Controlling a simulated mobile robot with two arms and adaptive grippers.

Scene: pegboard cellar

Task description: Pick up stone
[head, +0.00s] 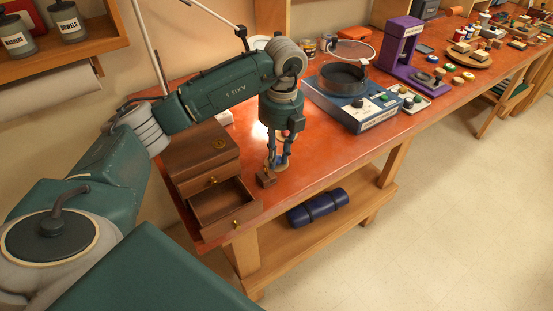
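My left gripper (277,164) points down over the near edge of the red-brown bench top, just right of a small wooden chest. Its two fingers stand apart, with a gap between the tips. A small brown block (267,179) sits on the bench right at the fingertips; I cannot tell whether they touch it. I cannot make out a stone at the gripper; it may be too small or hidden by the fingers. My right gripper is not in view.
The wooden chest (203,150) has its lower drawer (225,205) pulled out beside the gripper. A blue machine with a round dark bowl (343,77) and a purple stand (403,42) are farther right. A dark blue roll (318,206) lies on the lower shelf.

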